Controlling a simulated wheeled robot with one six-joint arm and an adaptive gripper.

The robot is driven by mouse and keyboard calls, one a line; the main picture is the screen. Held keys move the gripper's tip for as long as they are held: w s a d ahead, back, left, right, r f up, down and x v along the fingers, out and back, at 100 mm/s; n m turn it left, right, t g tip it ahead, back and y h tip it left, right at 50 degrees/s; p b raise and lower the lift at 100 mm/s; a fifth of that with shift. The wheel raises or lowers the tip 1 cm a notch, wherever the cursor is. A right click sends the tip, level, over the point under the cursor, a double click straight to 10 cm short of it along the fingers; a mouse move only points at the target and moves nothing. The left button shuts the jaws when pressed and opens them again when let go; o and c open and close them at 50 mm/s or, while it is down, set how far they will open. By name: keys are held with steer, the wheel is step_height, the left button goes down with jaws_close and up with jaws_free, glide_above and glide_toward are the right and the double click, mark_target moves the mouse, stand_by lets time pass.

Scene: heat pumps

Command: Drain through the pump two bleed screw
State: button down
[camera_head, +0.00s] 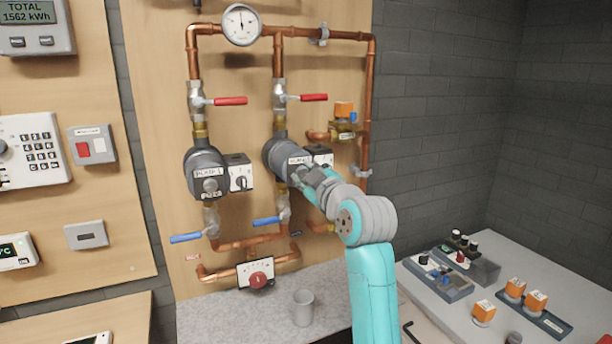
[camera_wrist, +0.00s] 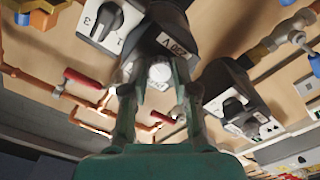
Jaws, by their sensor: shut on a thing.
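Pump two (camera_head: 279,155) is the right of two dark grey pumps on the copper pipes of the wooden board. My gripper (camera_head: 308,174) is at its front and hides most of its face in the head view. In the wrist view my gripper (camera_wrist: 158,88) has its fingers on both sides of a pale round bleed screw (camera_wrist: 160,73) in the pump's face and is shut on it. The finger contact is hard to see. The pump's box with a black selector knob (camera_wrist: 107,20) is at upper left there. A grey cup (camera_head: 303,307) stands on the counter below.
Pump one (camera_head: 205,170) is left of pump two. Red-handled valves (camera_head: 313,97) above and blue-handled valves (camera_head: 268,221) below have their handles crosswise to the vertical pipes. A gauge (camera_head: 241,24) is on top. A side table (camera_head: 560,275) at right holds boxes and orange-topped parts.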

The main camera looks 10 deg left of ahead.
steer(key=shift+f, duration=0.15)
stand_by(0.3)
steer(key=c, duration=0.9)
jaws_free()
steer(key=v, duration=1.2)
